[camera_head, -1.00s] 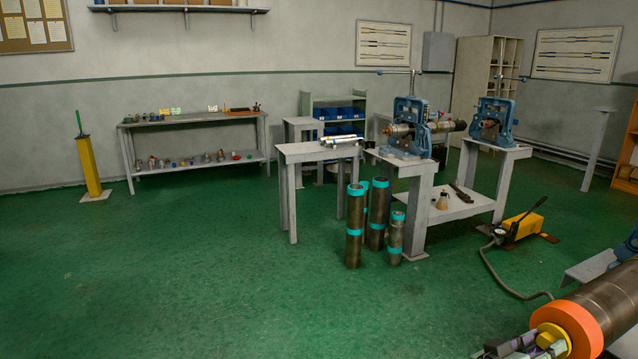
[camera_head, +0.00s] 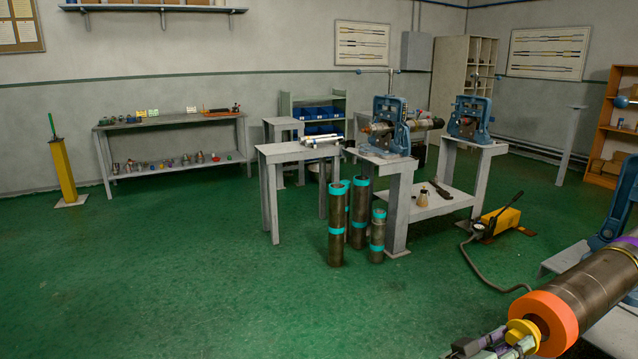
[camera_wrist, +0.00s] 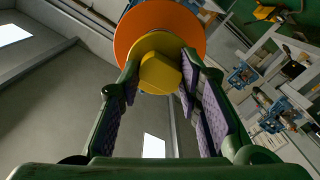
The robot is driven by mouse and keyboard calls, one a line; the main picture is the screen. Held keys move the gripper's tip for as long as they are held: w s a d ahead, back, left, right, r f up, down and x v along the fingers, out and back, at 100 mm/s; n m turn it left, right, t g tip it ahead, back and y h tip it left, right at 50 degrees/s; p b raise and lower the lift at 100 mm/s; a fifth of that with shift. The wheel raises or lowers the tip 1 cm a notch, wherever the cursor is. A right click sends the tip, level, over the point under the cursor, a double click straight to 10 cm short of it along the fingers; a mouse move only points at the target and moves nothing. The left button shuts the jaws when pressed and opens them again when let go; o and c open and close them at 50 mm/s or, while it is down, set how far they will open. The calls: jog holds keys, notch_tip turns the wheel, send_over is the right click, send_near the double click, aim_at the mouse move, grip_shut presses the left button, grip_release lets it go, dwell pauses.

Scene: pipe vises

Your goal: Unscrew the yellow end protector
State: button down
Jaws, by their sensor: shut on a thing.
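The yellow end protector (camera_head: 521,334) is at the end of a large dark pipe (camera_head: 592,285) in the lower right of the head view. An orange ring (camera_head: 549,318) circles the pipe end. A dark, reddish bore shows between ring and protector, so the protector appears to stand slightly out from the ring. In the wrist view the protector (camera_wrist: 160,72) shows a round flange and a faceted knob in front of the orange ring (camera_wrist: 140,22). My gripper (camera_wrist: 162,68) has its purple-padded fingers on either side of the knob and is shut on it. The thread is hidden.
The pipe rests on a grey bench (camera_head: 612,332) with a blue vise (camera_head: 615,215) behind. A yellow hand pump (camera_head: 500,222) with a hose lies on the floor. Several upright pipes (camera_head: 337,222) stand beside grey tables. Green floor at left is clear.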

jog(key=shift+s+a, duration=0.2)
jog(key=shift+a, duration=0.3)
